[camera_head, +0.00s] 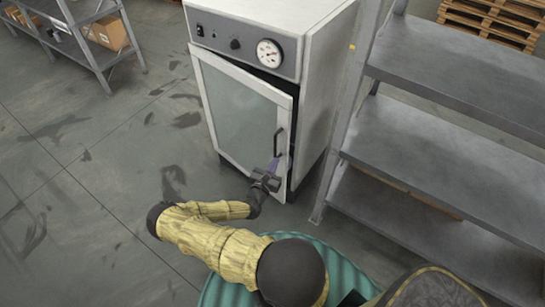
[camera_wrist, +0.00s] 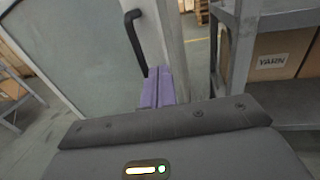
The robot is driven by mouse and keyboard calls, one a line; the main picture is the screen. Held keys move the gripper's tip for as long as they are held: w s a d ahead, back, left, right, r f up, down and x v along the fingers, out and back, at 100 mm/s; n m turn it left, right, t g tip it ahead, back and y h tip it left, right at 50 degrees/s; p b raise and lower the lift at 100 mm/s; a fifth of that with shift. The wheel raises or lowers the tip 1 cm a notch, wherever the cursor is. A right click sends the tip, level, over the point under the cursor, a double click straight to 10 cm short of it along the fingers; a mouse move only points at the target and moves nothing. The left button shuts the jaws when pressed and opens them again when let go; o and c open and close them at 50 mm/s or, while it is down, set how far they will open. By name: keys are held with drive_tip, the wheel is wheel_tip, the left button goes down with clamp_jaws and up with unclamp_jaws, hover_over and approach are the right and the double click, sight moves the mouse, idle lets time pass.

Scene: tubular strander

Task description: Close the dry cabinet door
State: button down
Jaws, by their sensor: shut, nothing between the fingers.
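The dry cabinet (camera_head: 322,75) is a pale upright box with a control panel and a round dial on top. Its door (camera_head: 237,108) has a white frame and a glass pane, and stands slightly ajar, with a dark gap along its right edge. A black handle (camera_head: 279,140) is on the door's right side; it also shows in the wrist view (camera_wrist: 134,40). My gripper (camera_head: 275,163) is at the door's right edge just below the handle. Its purple fingers (camera_wrist: 158,88) are together and empty, close to the door frame. I cannot tell whether they touch it.
A grey metal shelf rack (camera_head: 440,140) stands close to the right of the cabinet. Another rack (camera_head: 85,35) with cardboard boxes is at the upper left. Wooden pallets (camera_head: 492,20) are at the back right. The floor left of the cabinet is clear.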

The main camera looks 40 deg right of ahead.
drive_tip(key=s+a+r+m+g+y, duration=0.65)
drive_tip(key=a+r+m+g, duration=0.5)
drive_tip(key=m, duration=0.45)
drive_tip(key=s+a+r+m+t+y, duration=0.2)
drive_tip(key=a+r+m+t+y, duration=0.4)
drive_tip(key=a+r, duration=1.4)
drive_tip(key=y, duration=0.4)
drive_tip(key=shift+s+a+r+m+t, duration=0.3)
drive_tip(key=shift+s+t, duration=0.05)
